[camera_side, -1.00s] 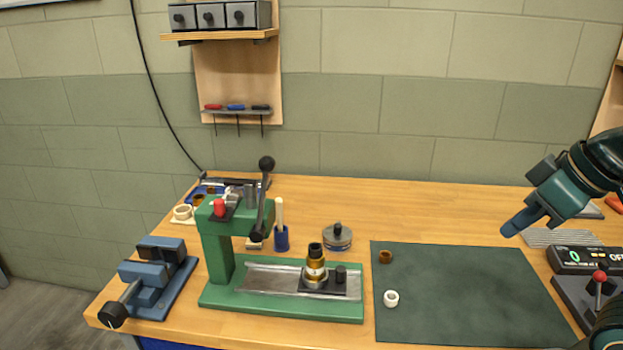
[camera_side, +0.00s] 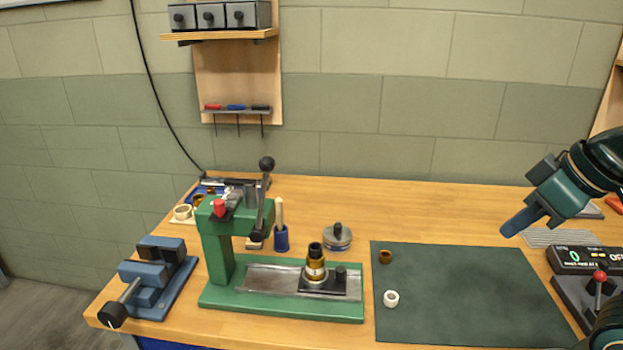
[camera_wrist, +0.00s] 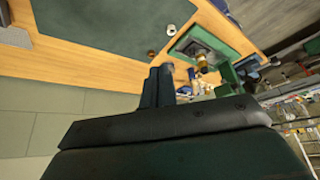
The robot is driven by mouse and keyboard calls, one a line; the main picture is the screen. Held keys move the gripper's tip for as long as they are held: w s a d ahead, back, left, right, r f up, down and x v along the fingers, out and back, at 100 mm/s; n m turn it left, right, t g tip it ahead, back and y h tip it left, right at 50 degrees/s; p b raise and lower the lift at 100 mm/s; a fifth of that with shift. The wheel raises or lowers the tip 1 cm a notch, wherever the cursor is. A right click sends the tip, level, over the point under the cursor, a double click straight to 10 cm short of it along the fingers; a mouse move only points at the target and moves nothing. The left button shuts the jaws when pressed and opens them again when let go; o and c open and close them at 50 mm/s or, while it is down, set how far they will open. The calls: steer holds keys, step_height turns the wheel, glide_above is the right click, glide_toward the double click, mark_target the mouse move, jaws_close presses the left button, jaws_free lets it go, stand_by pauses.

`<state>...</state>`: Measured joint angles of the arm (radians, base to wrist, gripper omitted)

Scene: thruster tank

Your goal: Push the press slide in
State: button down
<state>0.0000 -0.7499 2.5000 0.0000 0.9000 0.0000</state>
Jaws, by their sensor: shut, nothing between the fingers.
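The green press (camera_side: 221,255) stands left of the middle of the bench, its lever (camera_side: 263,200) upright. Its slide (camera_side: 323,285), a dark plate with a black knob (camera_side: 341,272), sits toward the right end of the metal track (camera_side: 262,281), out from under the press head. A brass and black part (camera_side: 315,262) stands upright on the slide. My gripper (camera_side: 510,230) is shut and empty, above the right part of the dark mat, well right of the slide and apart from it. In the wrist view, the shut fingers (camera_wrist: 160,84) point toward the press (camera_wrist: 228,74) and the brass part (camera_wrist: 202,64).
The dark green mat (camera_side: 460,290) holds a brown ring (camera_side: 386,257) and a white ring (camera_side: 391,298). A blue vise (camera_side: 155,278) is left of the press. A round lidded tin (camera_side: 337,237) and a blue cup (camera_side: 281,238) stand behind the track. A control box (camera_side: 585,260) is at the right.

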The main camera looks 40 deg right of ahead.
steer(key=c, duration=1.6)
jaws_free()
steer(key=o, duration=0.3)
steer(key=shift+w+r, duration=0.1)
steer(key=shift+w, duration=0.1)
steer(key=n+g, duration=0.4)
steer(key=g, duration=0.2)
glide_above(341, 269)
step_height(341, 269, down, 6)
steer(key=f, duration=0.1)
steer(key=shift+r, duration=0.25)
step_height(341, 269, down, 14)
steer(key=shift+r, duration=0.1)
steer(key=shift+c, duration=0.4)
